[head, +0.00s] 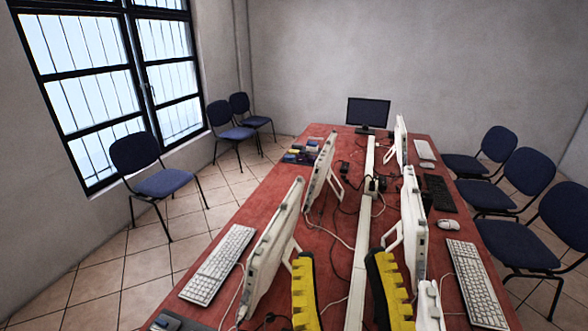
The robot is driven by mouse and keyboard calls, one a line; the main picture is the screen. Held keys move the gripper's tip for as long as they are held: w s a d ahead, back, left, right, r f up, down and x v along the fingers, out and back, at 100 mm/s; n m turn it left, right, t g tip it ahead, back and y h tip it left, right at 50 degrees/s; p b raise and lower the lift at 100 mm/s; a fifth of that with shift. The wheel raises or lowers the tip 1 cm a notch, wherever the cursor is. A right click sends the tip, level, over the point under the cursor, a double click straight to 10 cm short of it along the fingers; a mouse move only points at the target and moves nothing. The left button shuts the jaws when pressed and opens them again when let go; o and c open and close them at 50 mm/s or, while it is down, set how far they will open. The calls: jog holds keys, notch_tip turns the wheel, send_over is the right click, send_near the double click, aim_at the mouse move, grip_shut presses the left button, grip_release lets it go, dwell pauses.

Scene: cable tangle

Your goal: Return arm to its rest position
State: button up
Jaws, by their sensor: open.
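My gripper (341,258) shows at the bottom centre of the head view. Its two yellow ridged fingers stand wide apart, with nothing between them but the table and cables behind. The rest of my arm is out of view. Dark and white cables (335,238) run loosely over the red table (240,210) between the two rows of white monitors. Whether the fingers touch the table or the cables, I cannot tell.
White monitors (270,248) and (412,225) stand close on both sides of the gripper. Keyboards (218,262) and (474,284) lie along the table edges. A white cable channel (361,240) runs down the middle. A dark monitor (368,112) stands at the far end. Blue chairs (165,182) surround the table.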

notch_tip(320, 180, up, 28)
jog(key=p, duration=2.5)
jog(key=shift+r, duration=0.1)
